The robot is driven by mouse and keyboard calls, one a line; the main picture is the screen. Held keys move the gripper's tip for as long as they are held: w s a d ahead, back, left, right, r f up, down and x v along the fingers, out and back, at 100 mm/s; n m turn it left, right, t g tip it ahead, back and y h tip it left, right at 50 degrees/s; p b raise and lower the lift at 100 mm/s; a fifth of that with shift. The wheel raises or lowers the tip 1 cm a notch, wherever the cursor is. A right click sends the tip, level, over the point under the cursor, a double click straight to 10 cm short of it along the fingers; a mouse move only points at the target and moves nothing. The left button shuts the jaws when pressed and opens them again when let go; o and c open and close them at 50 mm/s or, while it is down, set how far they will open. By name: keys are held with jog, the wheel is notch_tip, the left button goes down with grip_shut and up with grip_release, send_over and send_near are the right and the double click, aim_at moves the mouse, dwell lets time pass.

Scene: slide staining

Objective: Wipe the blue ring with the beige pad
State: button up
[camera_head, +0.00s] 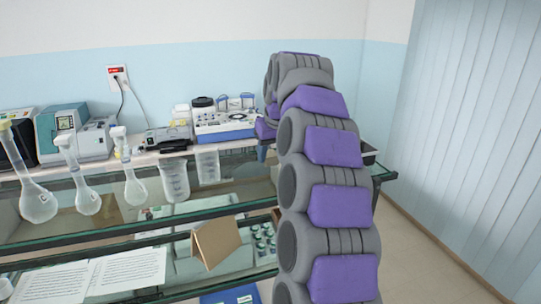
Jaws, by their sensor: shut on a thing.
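My arm rises through the right of the view in grey and purple links, bends over at the top and comes down behind itself. I cannot make out the beige pad. I cannot make out a clear blue ring; only a faint bluish patch shows on the glass shelf (110,228) left of my arm, too dim to name.
Glass flasks (86,196) and clear beakers (174,180) stand along the left and middle of the glass shelf. A blue-and-white device (226,122) stands behind. A tan board (216,243) leans on the lower level, left of small green-capped bottles (263,240). Floor is clear at right.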

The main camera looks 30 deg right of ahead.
jog(key=shift+a+r, duration=0.1)
jog(key=shift+r, duration=0.9)
jog(key=shift+w+r, duration=0.1)
jog(key=shift+r, duration=1.35)
